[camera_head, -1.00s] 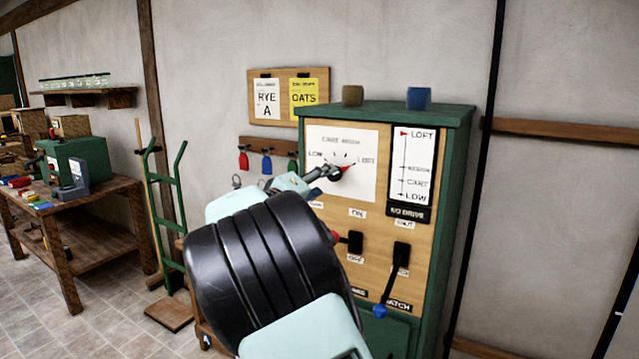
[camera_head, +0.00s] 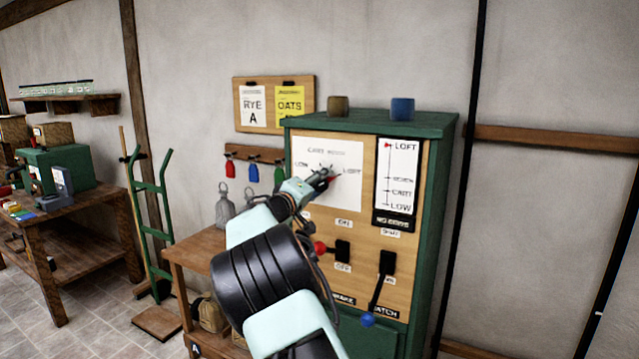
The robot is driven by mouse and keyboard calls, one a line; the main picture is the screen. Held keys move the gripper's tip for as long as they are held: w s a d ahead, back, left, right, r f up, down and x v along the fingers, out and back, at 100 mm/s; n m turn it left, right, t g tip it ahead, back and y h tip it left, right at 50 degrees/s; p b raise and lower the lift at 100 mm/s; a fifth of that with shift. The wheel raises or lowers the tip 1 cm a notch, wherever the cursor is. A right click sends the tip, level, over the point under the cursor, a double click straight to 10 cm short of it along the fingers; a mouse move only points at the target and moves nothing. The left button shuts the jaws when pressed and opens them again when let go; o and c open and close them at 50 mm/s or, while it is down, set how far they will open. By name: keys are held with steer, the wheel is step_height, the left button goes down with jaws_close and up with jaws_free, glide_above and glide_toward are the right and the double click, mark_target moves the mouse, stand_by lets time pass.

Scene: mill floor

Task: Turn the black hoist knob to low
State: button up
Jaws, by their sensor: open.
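The black hoist knob (camera_head: 332,179) sits on a white dial plate (camera_head: 345,200) on the front of the green-framed cabinet. Its red pointer is turned to the right, toward LOFT; LOW is printed at the dial's left. My gripper (camera_head: 323,182) is at the knob, reaching in from the lower left, and its fingers hide part of it. The jaws are open; I cannot tell whether they touch the knob. On the level gauge (camera_head: 396,180) to the right, the red marker stands at LOFT.
Below the dial are a red-tipped switch (camera_head: 342,250) and a blue-tipped lever (camera_head: 368,319). Two small blocks, brown (camera_head: 338,106) and blue (camera_head: 402,109), stand on the cabinet. A wooden bench (camera_head: 190,250) with grey weights (camera_head: 223,208) and a green hand truck (camera_head: 150,220) are at left.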

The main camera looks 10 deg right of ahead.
steer(key=shift+c, duration=0.7)
steer(key=c, duration=1)
